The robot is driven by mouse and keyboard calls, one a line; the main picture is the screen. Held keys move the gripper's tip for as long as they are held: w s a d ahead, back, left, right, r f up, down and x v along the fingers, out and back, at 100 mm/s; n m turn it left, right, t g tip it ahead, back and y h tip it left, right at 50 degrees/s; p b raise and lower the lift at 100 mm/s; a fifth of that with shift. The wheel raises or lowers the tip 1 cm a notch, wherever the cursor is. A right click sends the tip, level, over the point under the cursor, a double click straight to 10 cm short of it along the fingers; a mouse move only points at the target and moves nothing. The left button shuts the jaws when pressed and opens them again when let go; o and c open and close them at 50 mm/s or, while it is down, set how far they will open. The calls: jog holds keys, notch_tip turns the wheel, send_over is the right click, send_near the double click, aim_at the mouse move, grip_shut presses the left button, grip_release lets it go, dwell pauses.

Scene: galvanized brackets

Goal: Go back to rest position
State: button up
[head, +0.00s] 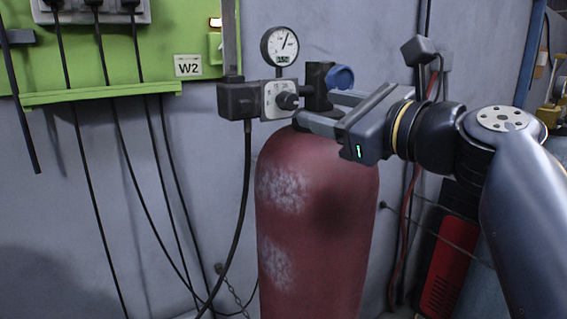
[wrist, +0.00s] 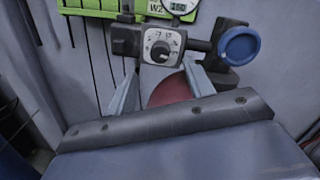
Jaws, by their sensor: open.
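My gripper (head: 315,106) is open at the top of a red gas cylinder (head: 317,222) in the head view. Its fingers reach left toward the regulator (head: 277,100) on the cylinder. In the wrist view the two fingers (wrist: 160,90) stand apart, with the regulator dial (wrist: 162,46) beyond them and part of the red cylinder (wrist: 168,90) showing between them. Nothing is seen held. I cannot tell whether a finger touches the valve. A blue knob (head: 340,78) sits just above the fingers in the head view, and at the right in the wrist view (wrist: 239,46).
A round pressure gauge (head: 280,46) rises above the regulator. A black hose (head: 246,190) hangs from its left side. A green panel (head: 110,95) with cables is on the wall at left. A red box (head: 447,265) stands at lower right, under my arm.

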aim_at(291, 102)
jog(key=p+x, duration=0.2)
jog(key=x, duration=0.5)
jog(key=shift+w+a+r, duration=0.1)
jog(key=shift+n, duration=1.7)
jog(key=shift+n+g, duration=0.3)
jog(key=shift+n, duration=0.7)
jog(key=n+b, duration=0.1)
jog(key=n, duration=0.3)
jog(key=shift+n+h+b, duration=0.3)
jog(key=shift+b, duration=0.05)
jog(key=n+b, duration=0.1)
jog(key=n, duration=0.3)
jog(key=shift+h, duration=0.4)
jog(key=n+b, duration=0.1)
jog(key=n, duration=0.3)
jog(key=shift+h, duration=0.3)
jog(key=shift+s+a, duration=0.1)
jog(key=shift+s, duration=0.15)
